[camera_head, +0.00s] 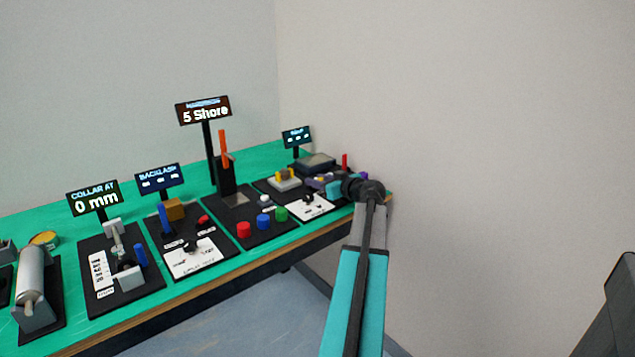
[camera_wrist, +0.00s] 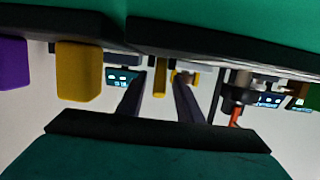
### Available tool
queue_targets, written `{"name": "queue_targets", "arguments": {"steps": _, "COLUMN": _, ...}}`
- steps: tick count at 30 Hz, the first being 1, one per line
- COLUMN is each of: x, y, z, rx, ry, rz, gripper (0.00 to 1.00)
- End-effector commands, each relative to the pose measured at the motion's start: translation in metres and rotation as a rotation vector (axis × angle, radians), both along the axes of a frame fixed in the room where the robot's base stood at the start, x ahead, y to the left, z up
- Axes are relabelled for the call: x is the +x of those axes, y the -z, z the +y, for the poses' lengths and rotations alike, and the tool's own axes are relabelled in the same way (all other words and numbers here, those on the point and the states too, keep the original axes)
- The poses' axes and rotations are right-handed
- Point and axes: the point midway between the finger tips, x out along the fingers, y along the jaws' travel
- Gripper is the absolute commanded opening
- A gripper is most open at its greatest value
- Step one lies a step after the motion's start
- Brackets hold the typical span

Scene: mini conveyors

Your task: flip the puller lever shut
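No part in view is labelled as the puller, so I cannot tell for certain which lever it is. The collar station (camera_head: 92,247) under the "COLLAR AT 0 mm" sign carries an upright blue handle (camera_head: 140,255) beside grey-white blocks. My gripper (camera_head: 332,187) is at the far right end of the bench in the head view, well away from that station. In the wrist view my gripper (camera_wrist: 160,92) shows two dark fingers apart, with a narrow yellow post (camera_wrist: 160,77) seen between them. No grip on it is visible.
The backlash station (camera_head: 158,230) has another blue handle (camera_head: 163,219). The "5 Shore" station (camera_head: 240,203) has an orange lever (camera_head: 224,146) and coloured buttons. A red post (camera_head: 345,161) stands near my gripper. A yellow block (camera_wrist: 78,70) and purple block (camera_wrist: 13,64) show in the wrist view.

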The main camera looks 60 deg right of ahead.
Motion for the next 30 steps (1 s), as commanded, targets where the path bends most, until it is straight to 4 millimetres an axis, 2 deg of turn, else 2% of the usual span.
{"name": "queue_targets", "arguments": {"steps": 8, "x": -0.001, "y": 0.0, "z": 0.0, "rx": 0.0, "ry": 0.001, "rz": 0.0, "gripper": 0.33}}
{"name": "queue_targets", "arguments": {"steps": 14, "x": -0.012, "y": -0.003, "z": 0.004, "rx": -0.001, "ry": 0.003, "rz": 0.0, "gripper": 0.33}}
{"name": "queue_targets", "arguments": {"steps": 20, "x": -0.035, "y": -0.009, "z": 0.012, "rx": -0.002, "ry": 0.004, "rz": 0.0, "gripper": 0.33}}
{"name": "queue_targets", "arguments": {"steps": 30, "x": -0.086, "y": -0.021, "z": 0.029, "rx": -0.001, "ry": 0.003, "rz": -0.001, "gripper": 0.33}}
